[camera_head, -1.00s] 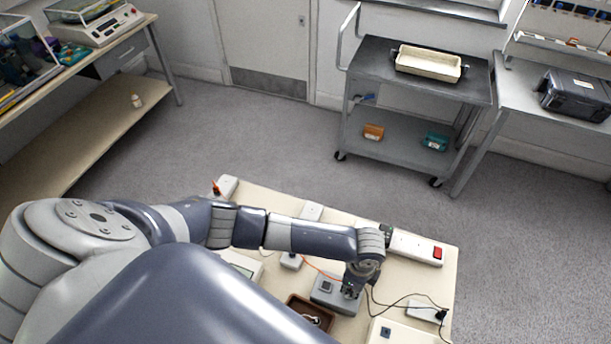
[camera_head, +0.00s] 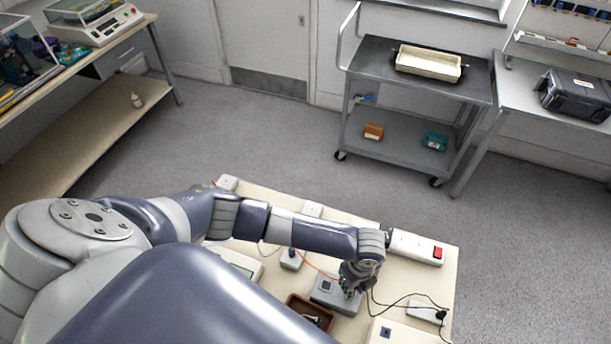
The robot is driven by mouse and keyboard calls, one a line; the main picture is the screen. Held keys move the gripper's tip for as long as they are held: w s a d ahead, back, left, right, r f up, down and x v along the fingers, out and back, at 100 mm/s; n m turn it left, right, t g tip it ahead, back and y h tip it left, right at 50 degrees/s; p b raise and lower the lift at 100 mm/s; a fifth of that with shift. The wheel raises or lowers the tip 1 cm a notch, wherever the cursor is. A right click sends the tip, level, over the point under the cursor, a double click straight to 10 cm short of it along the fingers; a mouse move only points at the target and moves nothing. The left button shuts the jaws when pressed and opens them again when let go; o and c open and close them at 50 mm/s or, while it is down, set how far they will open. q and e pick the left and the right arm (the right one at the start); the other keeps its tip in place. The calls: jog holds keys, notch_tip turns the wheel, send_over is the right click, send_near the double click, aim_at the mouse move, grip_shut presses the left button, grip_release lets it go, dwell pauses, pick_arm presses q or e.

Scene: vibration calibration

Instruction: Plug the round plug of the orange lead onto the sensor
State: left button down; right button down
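The thin orange lead (camera_head: 316,267) runs across the bench from near a small light block with a dark top (camera_head: 291,258) toward my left gripper. My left gripper (camera_head: 350,291) points down over the right part of a grey box (camera_head: 326,290) with a dark square on top. The lead's round plug cannot be made out; the gripper and wrist cover that spot. I cannot tell whether the fingers are closed on it or touch the box. The sensor cannot be told apart with certainty. My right gripper is not in view.
The cream bench (camera_head: 400,275) also holds a brown tray (camera_head: 309,312), a white power strip with a red switch (camera_head: 418,248), a black plug with dark cable (camera_head: 438,314) and a cream box (camera_head: 400,333) at the front. A trolley (camera_head: 420,85) stands beyond, across open floor.

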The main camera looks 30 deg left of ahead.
pick_arm(q)
jog(key=m, duration=0.4)
dwell(0.3)
jog(key=c, duration=1.4)
grip_release()
jog(key=shift+r, duration=0.1)
jog(key=shift+r, duration=2.45)
